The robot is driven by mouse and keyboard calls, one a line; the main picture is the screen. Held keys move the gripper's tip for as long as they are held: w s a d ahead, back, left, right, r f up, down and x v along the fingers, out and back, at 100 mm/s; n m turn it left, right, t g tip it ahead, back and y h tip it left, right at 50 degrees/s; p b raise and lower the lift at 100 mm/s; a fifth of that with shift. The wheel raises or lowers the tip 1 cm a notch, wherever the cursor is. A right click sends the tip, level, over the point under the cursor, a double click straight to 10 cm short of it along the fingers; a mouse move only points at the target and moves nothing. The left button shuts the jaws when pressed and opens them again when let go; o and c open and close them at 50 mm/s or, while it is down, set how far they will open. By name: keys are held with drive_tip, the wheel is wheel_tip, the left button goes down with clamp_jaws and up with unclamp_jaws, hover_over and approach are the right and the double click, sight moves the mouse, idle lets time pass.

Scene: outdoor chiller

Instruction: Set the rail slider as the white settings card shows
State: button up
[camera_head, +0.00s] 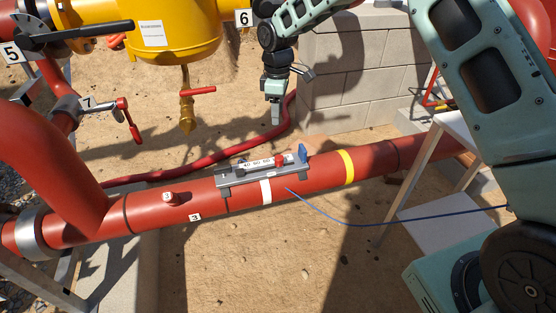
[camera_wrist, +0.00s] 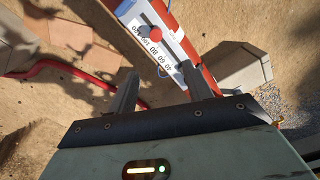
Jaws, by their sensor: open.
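The rail slider (camera_head: 238,175) is a grey bracket on top of the red pipe, with a white numbered scale. A red knob (camera_head: 281,160) sits near its right end, beside a blue end piece (camera_head: 302,153). In the wrist view the scale (camera_wrist: 165,55) runs slanted beyond my fingers, with the red knob (camera_wrist: 155,33) near its upper end. Its exact reading is unclear. My gripper (camera_head: 276,118) points down, open and empty, above and behind the rail. In the wrist view its fingers (camera_wrist: 161,88) stand apart, clear of the knob. A white card (camera_head: 152,33) on the yellow vessel has unreadable print.
The red pipe (camera_head: 330,172) crosses the scene, with white and yellow bands. A yellow valve with a red handle (camera_head: 198,90) hangs behind it. A block wall (camera_head: 350,75) stands behind my gripper. A blue cable (camera_head: 400,222) runs right to a white stand. Sand in front is open.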

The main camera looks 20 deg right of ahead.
sight(279, 157)
drive_tip(key=f, duration=1.8)
drive_tip(key=shift+w+d, duration=0.25)
drive_tip(key=shift+d, duration=0.15)
clamp_jaws()
